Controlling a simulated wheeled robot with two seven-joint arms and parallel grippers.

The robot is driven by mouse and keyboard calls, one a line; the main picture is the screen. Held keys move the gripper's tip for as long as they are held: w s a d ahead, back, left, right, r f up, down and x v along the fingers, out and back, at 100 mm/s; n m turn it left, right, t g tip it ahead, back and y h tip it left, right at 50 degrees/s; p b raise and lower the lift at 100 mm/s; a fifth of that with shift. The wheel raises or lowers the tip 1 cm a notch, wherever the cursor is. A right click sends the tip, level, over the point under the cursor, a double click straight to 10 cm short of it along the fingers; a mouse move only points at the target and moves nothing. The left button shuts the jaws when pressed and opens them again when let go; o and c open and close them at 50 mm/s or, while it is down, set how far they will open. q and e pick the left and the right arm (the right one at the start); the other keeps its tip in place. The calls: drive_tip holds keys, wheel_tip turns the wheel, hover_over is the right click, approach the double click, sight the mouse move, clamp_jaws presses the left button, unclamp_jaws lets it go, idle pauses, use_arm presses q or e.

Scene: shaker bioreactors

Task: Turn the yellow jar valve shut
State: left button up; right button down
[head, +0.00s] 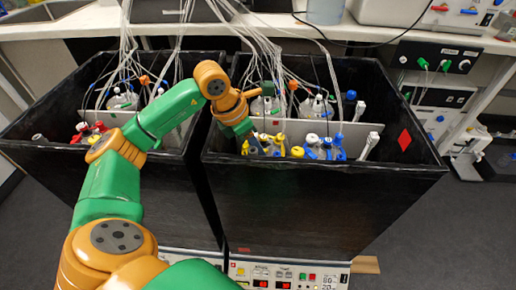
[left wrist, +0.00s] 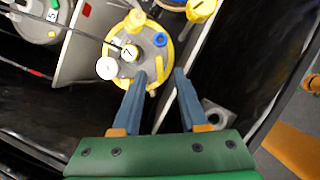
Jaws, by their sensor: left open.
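The yellow-ringed jar (left wrist: 108,76) stands in the black shaker box, its grey lid carrying several fittings. A small yellow bar-shaped handle (left wrist: 160,72) sits at the lid's edge, between the tips of my left gripper (left wrist: 161,74). Whether it is the valve handle, and whether the fingers touch it, I cannot tell. A larger yellow knob (left wrist: 201,9) shows above and to the right of the jar. In the head view my left gripper (head: 250,142) reaches down into the right box beside the jar's yellow fittings (head: 276,146). Its two blue-grey fingers are open and empty. My right gripper is out of view.
Blue-topped fittings (head: 325,146) stand right of the yellow ones. A pale divider plate (head: 345,133) crosses the box behind them. Thin tubes (head: 262,45) hang down from the bench. The black box wall (head: 300,205) is close in front of the gripper.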

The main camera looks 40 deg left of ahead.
use_arm(q)
drive_tip(key=shift+x, duration=0.85)
clamp_jaws()
drive_tip(key=m, duration=0.1)
drive_tip(key=m+h+p, duration=0.1)
drive_tip(key=m, duration=0.1)
drive_tip(key=shift+w+a+r+g, duration=0.1)
drive_tip(key=shift+a+r+g, duration=0.05)
drive_tip(key=shift+g, duration=0.15)
drive_tip(key=shift+w+a+m+g+h+p, duration=0.1)
drive_tip(key=shift+m+g+h+p, duration=0.15)
drive_tip(key=shift+m, duration=0.65)
drive_tip(key=shift+w+m+g+h+p, duration=0.1)
drive_tip(key=shift+m+g+h+p, duration=0.15)
drive_tip(key=shift+m, duration=0.65)
unclamp_jaws()
